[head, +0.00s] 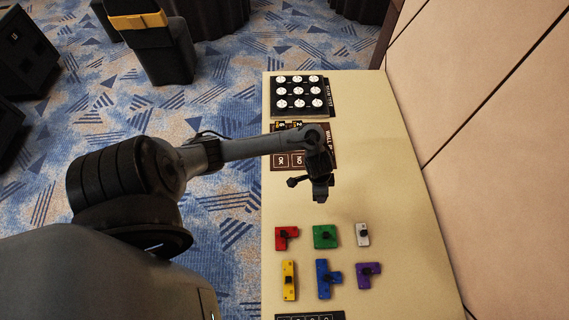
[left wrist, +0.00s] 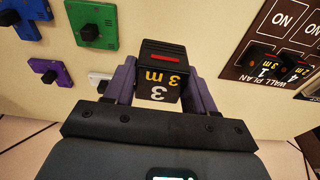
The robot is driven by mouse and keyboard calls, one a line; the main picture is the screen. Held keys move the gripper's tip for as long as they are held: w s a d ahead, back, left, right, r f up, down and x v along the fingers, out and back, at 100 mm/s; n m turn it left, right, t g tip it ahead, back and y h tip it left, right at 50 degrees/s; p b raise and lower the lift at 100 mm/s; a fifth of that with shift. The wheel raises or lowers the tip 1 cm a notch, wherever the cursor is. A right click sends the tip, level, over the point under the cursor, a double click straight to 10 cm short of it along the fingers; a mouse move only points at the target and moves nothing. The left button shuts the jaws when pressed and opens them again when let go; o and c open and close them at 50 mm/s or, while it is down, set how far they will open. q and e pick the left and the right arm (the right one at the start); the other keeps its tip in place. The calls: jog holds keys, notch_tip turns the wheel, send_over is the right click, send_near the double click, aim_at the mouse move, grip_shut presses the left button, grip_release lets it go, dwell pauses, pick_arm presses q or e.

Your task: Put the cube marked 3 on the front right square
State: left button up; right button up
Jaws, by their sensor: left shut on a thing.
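The cube marked 3 (left wrist: 163,62) is black, with yellow "3 m", a white 3 and a red stripe. My left gripper (head: 320,192) is shut on it, with one finger on each side in the left wrist view. In the head view the gripper is above the pale table, just in front of the wall plan board (head: 276,165); the cube is hard to make out there. The brown board also shows at the right of the left wrist view (left wrist: 246,57). It has white-outlined squares, and two black cubes stand on it, marked 1 (left wrist: 264,61) and 4 (left wrist: 294,68). My arm hides part of the board.
Red (head: 283,239), green (head: 316,241), white (head: 362,240), yellow (head: 289,269), blue (head: 322,265) and purple (head: 372,269) knobbed pieces lie nearer on the table (head: 400,200). A dial panel (head: 297,103) lies at the far end. The table's right side is clear beside the wall.

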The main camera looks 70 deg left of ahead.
pick_arm(q)
jog(key=s+a+b, duration=0.1)
jog(key=a+b, duration=0.3)
jog(key=a, duration=1)
jog(key=s+a+f, duration=0.1)
jog(key=a+f, duration=0.1)
jog(key=a, duration=0.1)
jog(key=s+a+f+b, duration=0.1)
jog(key=s+a+f, duration=0.1)
jog(key=a, duration=0.1)
jog(key=s+a+f+b, duration=0.1)
jog(key=s+a+f, duration=0.1)
jog(key=a, duration=0.2)
jog(key=shift+s+f, duration=0.1)
jog(key=shift+f, duration=0.2)
jog(key=shift+f+b, duration=0.8)
jog(key=shift+f, duration=1.25)
jog(key=o, duration=1.1)
jog(key=shift+f, duration=0.15)
jog(key=shift+c, duration=0.2)
